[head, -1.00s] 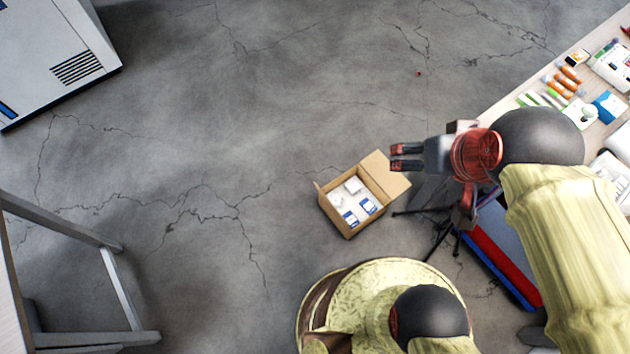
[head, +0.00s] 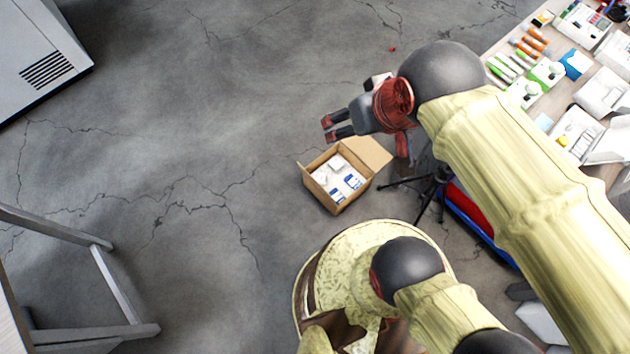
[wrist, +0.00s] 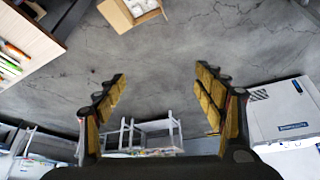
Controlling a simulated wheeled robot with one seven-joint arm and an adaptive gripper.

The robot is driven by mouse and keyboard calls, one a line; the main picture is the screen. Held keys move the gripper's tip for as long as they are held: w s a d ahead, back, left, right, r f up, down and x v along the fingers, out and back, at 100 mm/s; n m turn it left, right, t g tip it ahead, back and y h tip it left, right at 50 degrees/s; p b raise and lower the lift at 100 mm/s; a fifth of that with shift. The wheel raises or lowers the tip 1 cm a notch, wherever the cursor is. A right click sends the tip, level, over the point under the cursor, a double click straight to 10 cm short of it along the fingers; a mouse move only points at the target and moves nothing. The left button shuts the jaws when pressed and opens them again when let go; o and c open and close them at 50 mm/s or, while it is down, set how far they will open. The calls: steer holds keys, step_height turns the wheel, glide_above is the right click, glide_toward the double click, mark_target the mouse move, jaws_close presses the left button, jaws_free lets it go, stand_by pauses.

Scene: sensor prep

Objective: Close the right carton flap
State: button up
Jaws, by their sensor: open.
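The cardboard carton (head: 337,201) stands on the floor in the head view, holding several white and blue boxes (head: 338,178). Its right flap (head: 369,158) is folded outward, open, at the upper right side. A narrow flap edge shows at its left. My gripper (head: 328,129) is open and empty, above the far side of the carton in the picture and apart from it. In the wrist view the carton (wrist: 118,18) shows at the top edge, cut off, beyond the open fingers (wrist: 163,90).
A table (head: 503,105) with markers and white boxes stands at the right. A red and blue bin (head: 478,220) and a dark tripod (head: 428,190) are right of the carton. A grey-legged table (head: 120,290) is at lower left. Floor left of the carton is clear.

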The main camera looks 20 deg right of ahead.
steer(key=shift+c, duration=0.8)
